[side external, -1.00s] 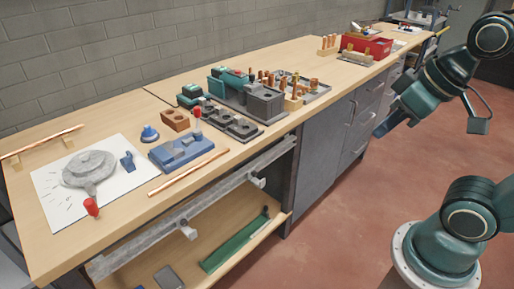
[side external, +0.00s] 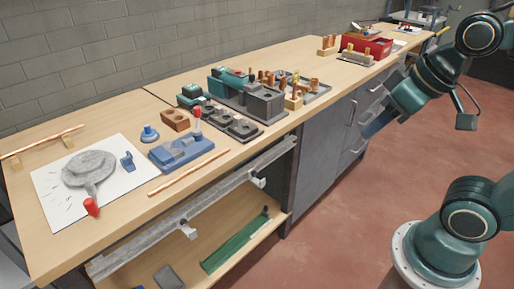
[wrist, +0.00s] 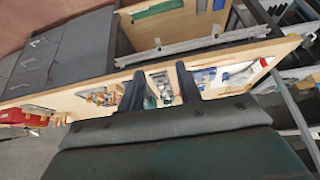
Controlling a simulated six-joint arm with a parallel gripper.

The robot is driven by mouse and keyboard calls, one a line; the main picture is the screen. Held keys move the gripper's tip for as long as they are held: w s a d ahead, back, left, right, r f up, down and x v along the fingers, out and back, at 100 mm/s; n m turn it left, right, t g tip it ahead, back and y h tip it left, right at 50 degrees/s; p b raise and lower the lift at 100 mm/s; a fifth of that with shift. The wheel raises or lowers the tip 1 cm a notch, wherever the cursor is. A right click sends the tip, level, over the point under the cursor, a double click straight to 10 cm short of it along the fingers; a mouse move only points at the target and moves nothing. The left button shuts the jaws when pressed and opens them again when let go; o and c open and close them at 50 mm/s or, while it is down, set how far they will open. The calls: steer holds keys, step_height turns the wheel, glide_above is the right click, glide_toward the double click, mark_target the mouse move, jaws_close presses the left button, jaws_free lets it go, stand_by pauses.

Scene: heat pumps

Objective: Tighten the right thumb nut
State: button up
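I cannot make out a thumb nut for certain in any view. A grey rail (side external: 140,250) runs along the bench's front edge, with a small light fitting (side external: 187,231) near its middle and another (side external: 258,181) near its right end. The rail also shows in the wrist view (wrist: 190,45). My gripper (side external: 368,130) is in the air in front of the grey drawers, well right of the rail. In the wrist view my gripper (wrist: 160,71) has its two dark fingers spread, with nothing held between them.
The wooden bench (side external: 110,225) carries a blue fixture (side external: 182,150), a copper tube (side external: 188,172), a white sheet (side external: 60,210), dark tool blocks (side external: 262,102) and a red bin (side external: 367,46). The open shelf below holds a green strip (side external: 235,240).

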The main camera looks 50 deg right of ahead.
steer(key=w+d+f+m+h, duration=0.1)
steer(key=w+d+f+h, duration=0.15)
steer(key=w, duration=0.85)
steer(key=n+t+h, duration=0.1)
steer(key=t+h, duration=0.1)
steer(key=h, duration=0.1)
glide_above(254, 174)
steer(key=s, duration=0.7)
step_height(254, 174, down, 19)
step_height(254, 174, down, 12)
steer(key=w+a+n+t, duration=0.1)
steer(key=w+a+n, duration=0.1)
steer(key=shift+w+a+n+t, duration=0.2)
steer(key=shift+n+t, duration=0.1)
steer(key=shift+n, duration=0.1)
